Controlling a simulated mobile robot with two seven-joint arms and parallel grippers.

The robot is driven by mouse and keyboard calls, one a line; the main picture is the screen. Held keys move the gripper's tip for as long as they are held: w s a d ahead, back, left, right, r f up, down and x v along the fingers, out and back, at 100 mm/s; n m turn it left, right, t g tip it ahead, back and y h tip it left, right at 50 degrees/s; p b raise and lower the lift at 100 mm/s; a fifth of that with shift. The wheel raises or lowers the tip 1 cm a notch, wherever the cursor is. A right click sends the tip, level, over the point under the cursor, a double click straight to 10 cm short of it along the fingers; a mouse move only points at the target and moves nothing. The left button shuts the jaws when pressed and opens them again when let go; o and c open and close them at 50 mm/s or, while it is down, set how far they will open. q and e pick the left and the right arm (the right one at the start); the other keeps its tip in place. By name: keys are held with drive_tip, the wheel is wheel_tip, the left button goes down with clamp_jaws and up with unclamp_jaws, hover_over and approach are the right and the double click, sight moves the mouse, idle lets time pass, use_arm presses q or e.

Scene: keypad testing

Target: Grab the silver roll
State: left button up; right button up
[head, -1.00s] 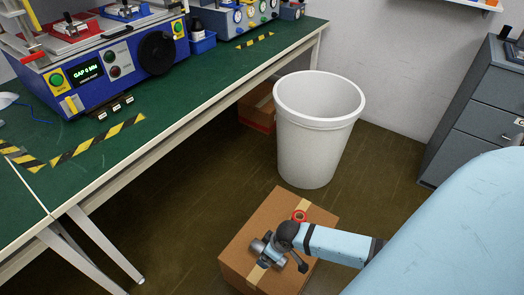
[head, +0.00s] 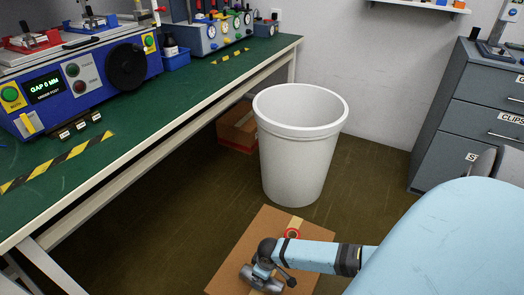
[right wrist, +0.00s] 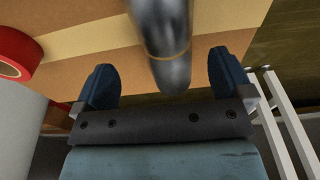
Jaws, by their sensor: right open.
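The silver roll (right wrist: 172,45), a shiny grey cylinder with a thin gold line, lies on a cardboard box (right wrist: 100,72). In the right wrist view it stands between my right gripper's fingers (right wrist: 162,85), with visible gaps on both sides. The gripper is open and the roll is not clamped. In the head view my right gripper (head: 270,277) is low over the box (head: 247,236), and the roll (head: 252,281) shows partly under it. The roll's far end is cut off by the wrist view's top edge. My left gripper is not in view.
A red tape roll (right wrist: 14,54) also lies on the box, close to my right arm in the head view (head: 291,234). A white bin (head: 297,160) stands behind the box. The green workbench (head: 120,155) is at left, grey drawers (head: 465,100) at right.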

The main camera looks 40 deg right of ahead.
drive_tip(key=shift+f, duration=0.3)
drive_tip(key=shift+a+f+b, duration=0.2)
drive_tip(key=shift+f+b, duration=0.3)
drive_tip(key=f+b, duration=0.1)
drive_tip(key=f, duration=0.1)
drive_tip(key=shift+a+f+b, duration=0.2)
drive_tip(key=shift+f+b, duration=0.2)
drive_tip(key=shift+f, duration=0.4)
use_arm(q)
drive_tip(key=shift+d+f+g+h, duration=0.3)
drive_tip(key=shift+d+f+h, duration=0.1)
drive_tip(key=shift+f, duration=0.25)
use_arm(e)
drive_tip(key=shift+r, duration=0.1)
drive_tip(key=shift+c, duration=0.2)
drive_tip(key=c, duration=1)
